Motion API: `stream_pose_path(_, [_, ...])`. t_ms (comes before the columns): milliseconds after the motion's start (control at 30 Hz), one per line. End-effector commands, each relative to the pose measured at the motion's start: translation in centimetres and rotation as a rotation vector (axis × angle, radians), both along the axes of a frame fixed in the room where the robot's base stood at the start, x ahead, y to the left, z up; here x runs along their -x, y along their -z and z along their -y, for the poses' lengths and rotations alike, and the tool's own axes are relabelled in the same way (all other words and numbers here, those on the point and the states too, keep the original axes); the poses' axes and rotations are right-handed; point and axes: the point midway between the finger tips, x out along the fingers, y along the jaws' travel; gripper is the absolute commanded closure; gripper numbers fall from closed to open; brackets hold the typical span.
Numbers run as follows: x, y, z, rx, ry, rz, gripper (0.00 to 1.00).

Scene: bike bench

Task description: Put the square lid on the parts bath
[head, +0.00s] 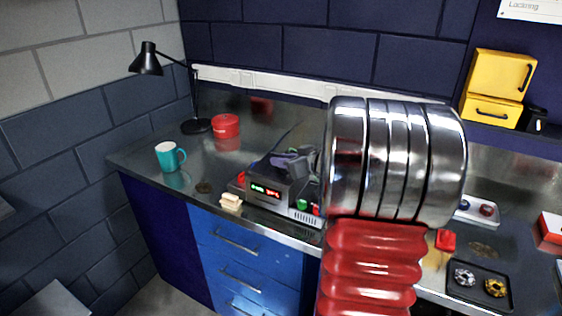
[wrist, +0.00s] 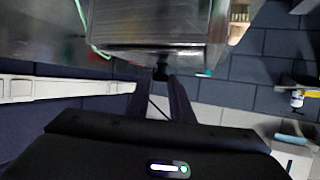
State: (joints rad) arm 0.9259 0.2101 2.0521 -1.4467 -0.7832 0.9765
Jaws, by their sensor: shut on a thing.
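The parts bath (head: 268,192) is a grey metal box with green and red displays on its front, standing on the bench left of my arm. In the wrist view my gripper (wrist: 161,82) is shut on a small dark knob (wrist: 161,72). The knob appears to belong to the square metal lid (wrist: 155,48), seen nearly edge-on. I cannot tell whether the lid touches the bath's rim.
A teal mug (head: 168,157), a red tin (head: 226,126) and a black lamp (head: 146,62) stand to the left. A cream block (head: 231,202) lies at the bath's front left. A black parts tray (head: 480,301) and yellow cabinet (head: 494,85) are at right.

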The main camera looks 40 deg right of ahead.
Motion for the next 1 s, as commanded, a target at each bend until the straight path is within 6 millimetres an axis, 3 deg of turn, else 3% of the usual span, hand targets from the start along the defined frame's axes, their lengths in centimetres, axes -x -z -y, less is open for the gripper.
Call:
stream_pose_path(233, [-0.02,0.25,-0.02,0.0,0.0,0.001,1.0])
stream_pose_path(267, [-0.02,0.26,-0.02,0.0,0.0,0.001,0.79])
stream_pose_path(567, [-0.03,0.24,-0.04,0.001,0.0,0.001,0.58])
stream_pose_path(1000, [0.8,-0.13,-0.04,0.0,0.001,0.001,0.58])
